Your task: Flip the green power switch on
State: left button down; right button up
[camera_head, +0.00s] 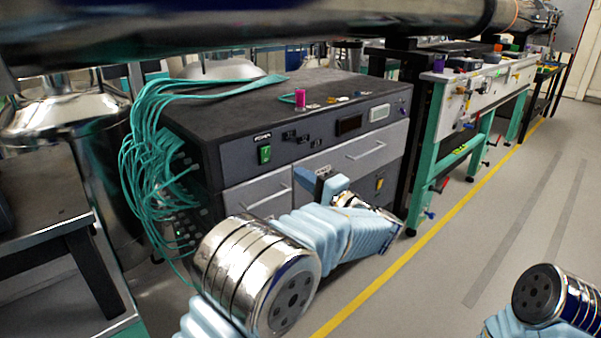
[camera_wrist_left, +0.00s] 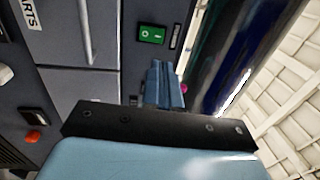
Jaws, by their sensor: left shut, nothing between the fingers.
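The green power switch (camera_head: 265,154) sits on the dark upper front panel of the cabinet, under a small white label. In the left wrist view the green switch (camera_wrist_left: 152,34) shows white marks, just beyond the fingertips and slightly to their left. Which side is pressed in cannot be told. My left gripper (camera_head: 306,178) is in front of the cabinet, right of and below the switch in the head view. Its blue fingers (camera_wrist_left: 163,68) are together and empty, with a visible gap to the switch. My right gripper is out of view.
The cabinet (camera_head: 225,160) has grey drawers with bar handles (camera_head: 366,149) below the switch panel. Teal cables (camera_head: 150,150) hang at its left side. A large dark pipe (camera_head: 250,25) crosses above. A magenta object (camera_head: 300,97) stands on top. Floor is clear at the right.

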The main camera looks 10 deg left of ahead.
aim_at(266, 150)
pick_arm(q)
jog(key=p+x, duration=0.2)
jog(key=x, duration=0.9)
jog(key=shift+w+a, duration=0.1)
jog(key=shift+a, duration=0.1)
jog(key=shift+w+a+r, duration=0.15)
jog(key=shift+a+r, duration=0.05)
jog(key=shift+r, duration=0.05)
jog(key=shift+f, duration=0.1)
